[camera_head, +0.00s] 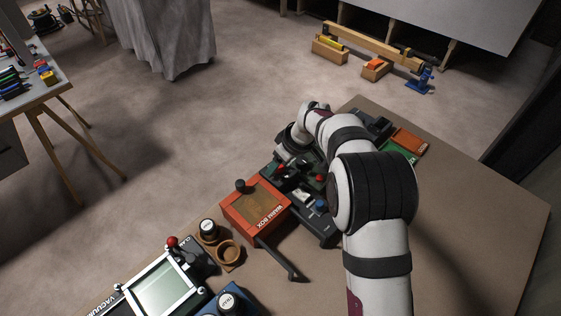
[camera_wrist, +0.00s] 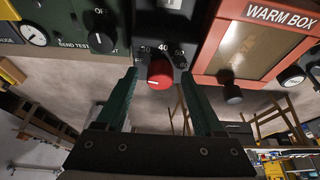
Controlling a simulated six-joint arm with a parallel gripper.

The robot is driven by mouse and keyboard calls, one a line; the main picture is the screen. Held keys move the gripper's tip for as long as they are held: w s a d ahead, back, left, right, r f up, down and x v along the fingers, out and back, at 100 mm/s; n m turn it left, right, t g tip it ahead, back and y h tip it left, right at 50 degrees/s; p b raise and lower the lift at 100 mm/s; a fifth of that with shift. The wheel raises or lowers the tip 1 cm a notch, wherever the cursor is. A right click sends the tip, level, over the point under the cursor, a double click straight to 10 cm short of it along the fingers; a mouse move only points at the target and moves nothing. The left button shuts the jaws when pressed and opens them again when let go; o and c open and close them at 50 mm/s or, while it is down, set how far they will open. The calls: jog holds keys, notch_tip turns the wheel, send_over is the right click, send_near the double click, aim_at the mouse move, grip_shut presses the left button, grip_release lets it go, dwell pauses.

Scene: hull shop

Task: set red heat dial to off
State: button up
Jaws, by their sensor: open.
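The red heat dial (camera_wrist: 160,74) sits on the front of a dark box, with white scale marks around it, including 50 and 40. A white mark shows on its face near the lower left. An off mark for it is not readable. My gripper (camera_wrist: 160,88) is open, with one green finger on each side of the dial; I cannot tell whether either touches it. In the head view my gripper (camera_head: 289,150) is at the far side of the bench equipment. Small red knobs show near it, but I cannot tell which is the dial.
The orange warm box (camera_head: 257,213) stands close beside the dial's box, with a black knob (camera_wrist: 231,92) protruding in the wrist view. A green bend test panel with a black knob (camera_wrist: 103,39) is on the other side. The bench's right side (camera_head: 480,230) is clear.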

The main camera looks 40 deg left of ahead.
jog(key=v, duration=1.5)
jog(key=shift+d+r, duration=0.25)
jog(key=shift+r, duration=0.1)
jog(key=s+d+r+m+h, duration=0.15)
jog(key=d+m, duration=0.35)
jog(key=d, duration=0.5)
jog(key=d+r+m+y, duration=0.15)
jog(key=d+m, duration=0.25)
jog(key=d, duration=0.5)
jog(key=s+d+f+m+h, duration=0.1)
jog(key=s+d+f+m, duration=0.1)
jog(key=s+d+m, duration=0.5)
jog(key=s+d+f+m+h, duration=0.1)
jog(key=s+d+f+m, duration=0.1)
jog(key=s+d+m, duration=0.5)
jog(key=s+d, duration=0.3)
jog(key=s, duration=0.1)
jog(key=shift+d+m+h, duration=0.3)
jog(key=shift+d+m, duration=0.05)
jog(key=shift+m, duration=0.05)
